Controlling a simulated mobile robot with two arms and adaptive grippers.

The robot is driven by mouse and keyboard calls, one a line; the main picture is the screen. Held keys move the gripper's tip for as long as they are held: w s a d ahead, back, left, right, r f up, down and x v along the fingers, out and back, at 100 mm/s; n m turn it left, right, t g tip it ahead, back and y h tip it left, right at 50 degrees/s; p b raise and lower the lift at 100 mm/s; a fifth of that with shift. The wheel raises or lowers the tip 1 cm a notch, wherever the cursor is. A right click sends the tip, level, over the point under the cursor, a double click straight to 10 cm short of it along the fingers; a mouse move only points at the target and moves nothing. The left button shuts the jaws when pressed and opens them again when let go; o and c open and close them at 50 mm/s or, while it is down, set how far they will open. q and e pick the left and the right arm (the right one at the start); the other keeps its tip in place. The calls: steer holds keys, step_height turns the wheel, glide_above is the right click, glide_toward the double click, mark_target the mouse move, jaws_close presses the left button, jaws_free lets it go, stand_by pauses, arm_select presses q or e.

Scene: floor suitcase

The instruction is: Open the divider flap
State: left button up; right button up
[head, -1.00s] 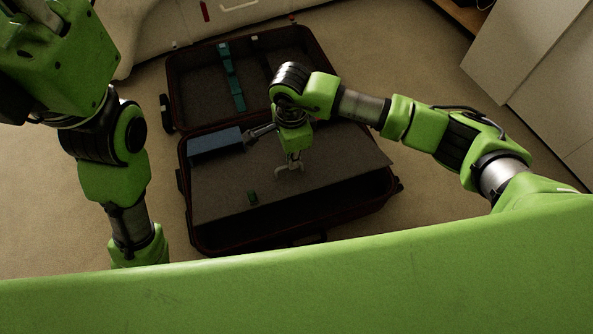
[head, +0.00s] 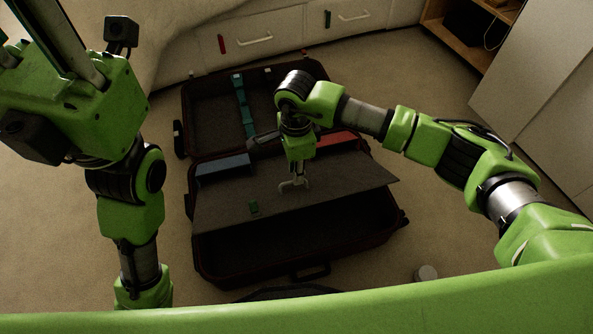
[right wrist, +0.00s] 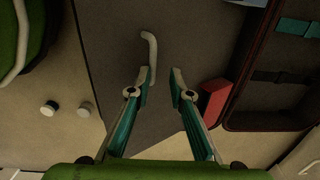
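The open suitcase (head: 300,272) lies on the floor. Its grey divider flap (head: 225,205) is tilted over the near half, with a dark gap below its near edge. The flap's pale curved handle shows in the right wrist view (right wrist: 151,45). My right gripper (head: 293,184) is low over the flap at the handle. In the right wrist view its fingers (right wrist: 162,80) are apart, and the left fingertip overlaps the handle's lower end; I cannot tell whether they touch. My left gripper (head: 65,45) is raised at the upper left, far from the suitcase; its fingertips are cut off.
A blue item (head: 224,164) and a red item (head: 336,140) sit beyond the flap. White drawers (head: 285,40) stand behind, a white cabinet (head: 540,75) at right. A small pale cylinder (head: 427,272) is on the floor.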

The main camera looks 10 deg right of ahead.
steer(key=shift+f, duration=0.1)
step_height(320, 180, up, 12)
stand_by(0.6)
steer(key=shift+s, duration=0.15)
stand_by(0.4)
